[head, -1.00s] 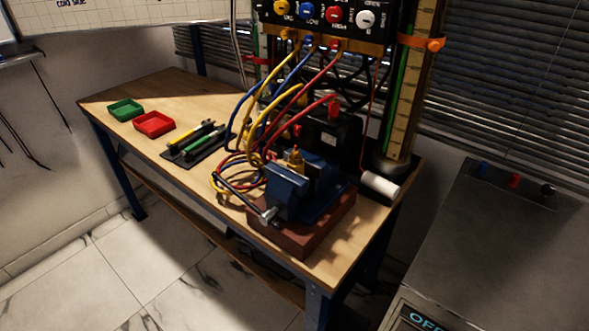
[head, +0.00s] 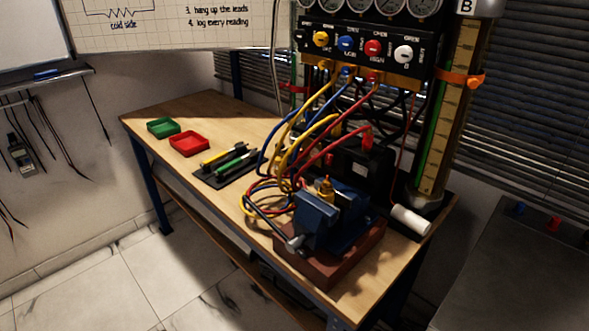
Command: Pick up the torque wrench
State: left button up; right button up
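Two long tools lie side by side on a dark mat (head: 206,183) on the wooden workbench. One is a yellow-and-black tool (head: 222,153), the other a green-and-black tool (head: 232,162). They are too small to tell which, if either, is the torque wrench. Neither of my grippers is in view.
A blue vise (head: 325,222) on a reddish block stands at the bench's near end, with coloured hoses looping behind it to a gauge panel (head: 365,45). Green (head: 163,128) and red (head: 189,144) trays sit at the far left. A white cylinder (head: 411,221) lies at right.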

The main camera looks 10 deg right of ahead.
aim_at(210, 161)
jog(key=u, duration=1.85)
jog(key=i, duration=1.85)
jog(key=z, duration=2.65)
